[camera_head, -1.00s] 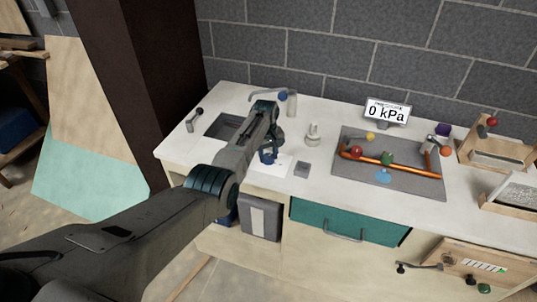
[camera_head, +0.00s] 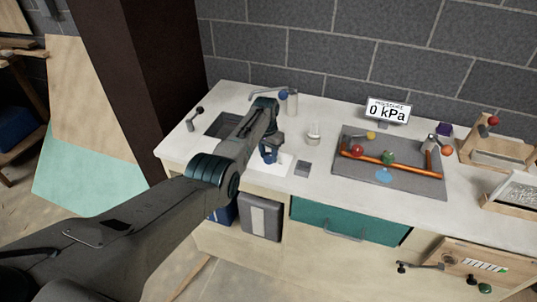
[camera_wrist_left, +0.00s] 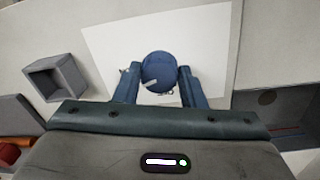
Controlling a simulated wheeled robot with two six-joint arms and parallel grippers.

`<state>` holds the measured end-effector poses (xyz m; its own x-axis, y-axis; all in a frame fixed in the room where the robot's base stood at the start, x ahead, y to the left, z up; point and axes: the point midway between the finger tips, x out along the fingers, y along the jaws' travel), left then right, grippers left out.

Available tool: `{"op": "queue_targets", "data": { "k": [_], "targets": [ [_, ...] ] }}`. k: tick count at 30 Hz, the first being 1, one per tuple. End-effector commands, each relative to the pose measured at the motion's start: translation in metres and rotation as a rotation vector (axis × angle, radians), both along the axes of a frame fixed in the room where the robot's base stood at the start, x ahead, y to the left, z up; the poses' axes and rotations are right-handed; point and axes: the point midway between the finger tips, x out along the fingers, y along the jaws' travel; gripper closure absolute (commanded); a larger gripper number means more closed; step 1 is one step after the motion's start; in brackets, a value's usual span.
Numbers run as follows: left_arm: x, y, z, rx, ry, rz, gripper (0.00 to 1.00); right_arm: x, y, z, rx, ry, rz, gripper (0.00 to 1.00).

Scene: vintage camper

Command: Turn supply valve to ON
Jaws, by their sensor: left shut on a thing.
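My left gripper (camera_head: 269,154) is low over a white sheet on the counter. In the left wrist view its fingers (camera_wrist_left: 159,78) are on either side of a round blue knob-like thing (camera_wrist_left: 158,66) with a small pale mark or lever on top, and they are shut on it. No part in view is clearly labelled as the supply valve. A copper pipe (camera_head: 408,169) with red (camera_head: 358,149), green (camera_head: 389,158) and yellow (camera_head: 371,135) knobs lies on a grey mat to the right. The pressure display (camera_head: 387,113) reads 0 kPa. My right gripper is out of view.
A small grey open box (camera_wrist_left: 55,78) stands beside the white sheet (camera_wrist_left: 103,47). A small white object (camera_head: 313,133) stands behind the box. Wooden racks stand at the right.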

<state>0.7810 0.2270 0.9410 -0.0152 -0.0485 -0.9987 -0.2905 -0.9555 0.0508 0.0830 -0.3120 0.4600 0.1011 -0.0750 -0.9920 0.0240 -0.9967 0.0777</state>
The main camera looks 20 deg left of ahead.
Motion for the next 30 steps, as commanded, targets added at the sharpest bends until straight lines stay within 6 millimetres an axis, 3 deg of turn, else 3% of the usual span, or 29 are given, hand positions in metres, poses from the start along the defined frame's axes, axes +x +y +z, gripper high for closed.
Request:
{"op": "queue_targets", "data": {
  "k": [13, 30],
  "targets": [
    [0.001, 0.0002, 0.0004, 0.001, 0.0, -0.279, 0.86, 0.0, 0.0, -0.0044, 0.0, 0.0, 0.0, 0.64],
    [0.0012, 0.0004, 0.0008, 0.0, -0.002, -0.344, 0.86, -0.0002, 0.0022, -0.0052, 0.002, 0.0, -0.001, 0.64]
  ]
}}
